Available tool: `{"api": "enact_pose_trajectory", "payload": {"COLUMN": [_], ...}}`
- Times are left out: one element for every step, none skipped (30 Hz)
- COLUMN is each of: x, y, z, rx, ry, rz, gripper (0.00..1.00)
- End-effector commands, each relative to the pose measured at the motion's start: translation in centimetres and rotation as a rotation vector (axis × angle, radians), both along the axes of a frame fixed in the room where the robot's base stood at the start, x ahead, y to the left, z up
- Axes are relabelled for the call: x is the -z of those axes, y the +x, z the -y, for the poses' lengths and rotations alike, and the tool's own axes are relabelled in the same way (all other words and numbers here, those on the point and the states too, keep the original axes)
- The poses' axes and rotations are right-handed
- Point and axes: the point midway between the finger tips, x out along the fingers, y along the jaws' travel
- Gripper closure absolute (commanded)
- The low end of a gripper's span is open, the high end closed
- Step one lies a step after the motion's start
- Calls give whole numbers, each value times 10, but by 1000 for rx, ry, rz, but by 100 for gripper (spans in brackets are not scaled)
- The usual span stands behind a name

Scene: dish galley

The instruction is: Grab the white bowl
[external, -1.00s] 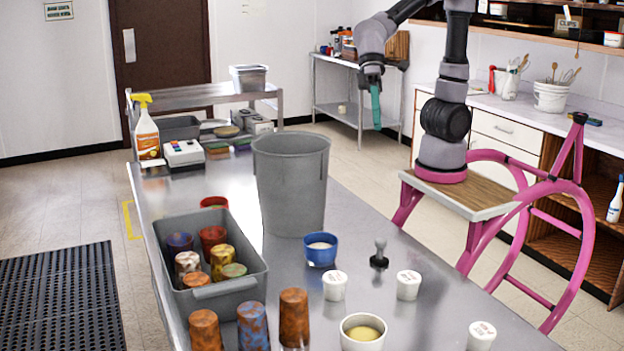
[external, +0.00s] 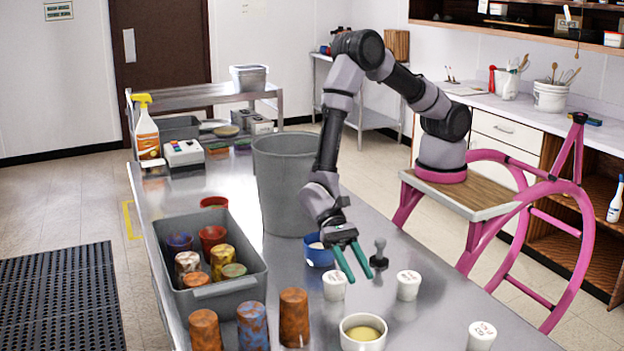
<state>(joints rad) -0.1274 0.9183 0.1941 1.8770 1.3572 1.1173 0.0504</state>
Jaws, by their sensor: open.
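The white bowl (external: 362,343) stands upright near the front edge of the picture on the metal counter, with something yellowish inside. My gripper (external: 357,278) has green fingers, open and empty, pointing down toward the counter. It is above and behind the bowl, apart from it. The fingertips are close to a small white lidded cup (external: 335,291); I cannot tell whether they touch it. A blue bowl (external: 316,257) is just left of my gripper and partly hidden by it.
A dark stamp-like tool (external: 379,256) stands right of my gripper. More white cups stand at the right (external: 408,285) and front right (external: 481,337). A tall grey bin (external: 275,190) is behind. A grey tub (external: 225,287) of colored cups is left, with several cups before it.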

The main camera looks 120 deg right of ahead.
Motion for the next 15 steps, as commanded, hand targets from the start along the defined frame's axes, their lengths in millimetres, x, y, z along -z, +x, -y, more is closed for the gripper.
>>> {"api": "enact_pose_trajectory", "payload": {"x": [4,5,7,8,9,11,13,15,18,20,22,23,24,25,26], "y": [1,1,1,1,1,1,1,1,1,2,2,2,2,3,3], "z": [-3,-4,-7,-10,-13,-18,-22,-27,-33,-38,-42,-47,-50,-52,-54], "rx": [6,8,9,8,7,7,7,6,5,6,7,6,6,7,8], "ry": [4,6,7,7,7,7,7,6,6,6,6,6,6,6,6], "rz": [-8,-11,-12,-13,-12,-12,-12,-11,-12,-11,-12,-11,-11,-11,-11], "gripper": [60,60,60,60,60,60,60,60,60,60,60,60,60,60,60]}}
